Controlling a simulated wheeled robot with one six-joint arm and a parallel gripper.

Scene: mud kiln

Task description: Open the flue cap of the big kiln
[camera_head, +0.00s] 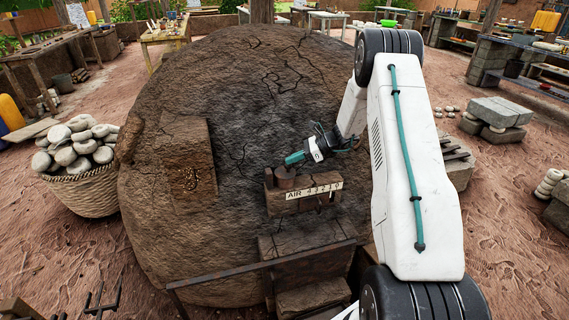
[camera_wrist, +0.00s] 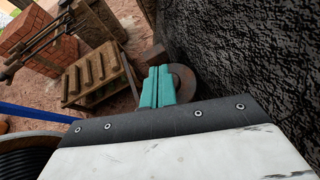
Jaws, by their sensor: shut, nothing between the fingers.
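The big kiln (camera_head: 230,100) is a large cracked mud dome filling the middle of the head view. Its dark rough wall (camera_wrist: 245,50) fills the right of the wrist view. A small brown block with a label reading AIR and a row of marks (camera_head: 312,190) juts from its front. A round brown piece (camera_head: 284,178) sits at this block's left end; I cannot tell if it is the flue cap. It seems to show as a disc in the wrist view (camera_wrist: 184,80). My gripper (camera_head: 292,158) is shut and empty, its teal fingers close to that round piece; contact is unclear.
A wooden panel (camera_head: 187,160) is on the kiln's left face. A metal rail (camera_head: 225,276) crosses low in front. A basket of stones (camera_head: 80,190) stands left, and stacked slabs (camera_head: 497,113) lie right. A wooden pallet (camera_wrist: 98,78) and bricks (camera_wrist: 35,35) show in the wrist view.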

